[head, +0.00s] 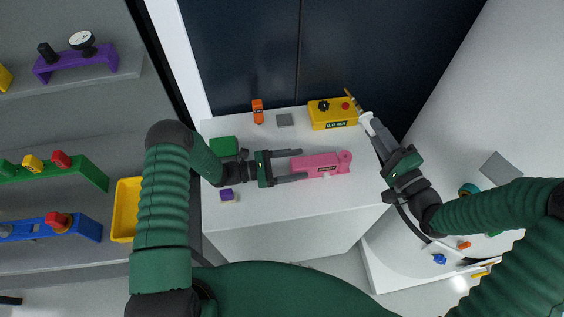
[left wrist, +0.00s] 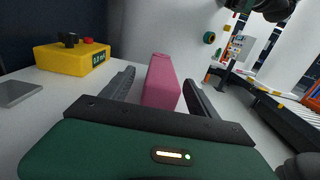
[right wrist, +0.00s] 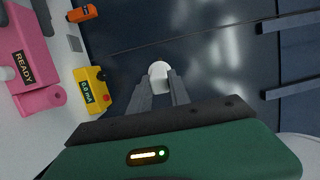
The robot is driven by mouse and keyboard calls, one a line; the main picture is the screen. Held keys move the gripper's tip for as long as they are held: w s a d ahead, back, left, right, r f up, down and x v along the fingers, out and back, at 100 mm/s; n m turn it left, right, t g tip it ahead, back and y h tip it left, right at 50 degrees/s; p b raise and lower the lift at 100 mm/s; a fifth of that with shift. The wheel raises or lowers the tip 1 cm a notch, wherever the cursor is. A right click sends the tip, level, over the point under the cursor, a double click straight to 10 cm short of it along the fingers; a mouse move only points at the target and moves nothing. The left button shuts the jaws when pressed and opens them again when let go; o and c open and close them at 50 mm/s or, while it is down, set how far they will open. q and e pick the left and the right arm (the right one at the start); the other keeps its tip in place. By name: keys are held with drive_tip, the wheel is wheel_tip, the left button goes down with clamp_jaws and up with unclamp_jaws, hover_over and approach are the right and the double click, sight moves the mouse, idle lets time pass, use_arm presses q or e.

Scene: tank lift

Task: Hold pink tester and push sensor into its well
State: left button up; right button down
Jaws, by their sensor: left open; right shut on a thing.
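The pink tester (head: 322,166) lies on the white table. It has a rounded end at its right and a label that reads READY in the right wrist view (right wrist: 22,66). My left gripper (head: 304,165) is open, its fingers on both sides of the tester's left part. In the left wrist view the tester (left wrist: 161,82) stands between the fingers with gaps. My right gripper (head: 371,126) is shut on a white piece (right wrist: 158,70), likely the sensor, beyond the table's right edge. A thin tan tip (head: 351,97) shows beyond it. I cannot make out the well's opening.
A yellow meter box (head: 333,115) reading 0.0 mA stands at the table's back right, close to my right gripper. An orange device (head: 258,111), grey pad (head: 285,120), green block (head: 223,146) and purple block (head: 227,195) are on the table (head: 300,207). Shelves stand left.

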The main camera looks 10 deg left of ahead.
use_arm(q)
drive_tip(key=shift+w+d, duration=0.2)
drive_tip(key=shift+d, duration=0.4)
drive_tip(key=shift+w+d, duration=0.1)
drive_tip(key=shift+d, duration=0.4)
drive_tip(key=shift+a, duration=0.2)
drive_tip(key=c, duration=0.8)
clamp_jaws()
use_arm(e)
drive_tip(key=shift+d, duration=0.25)
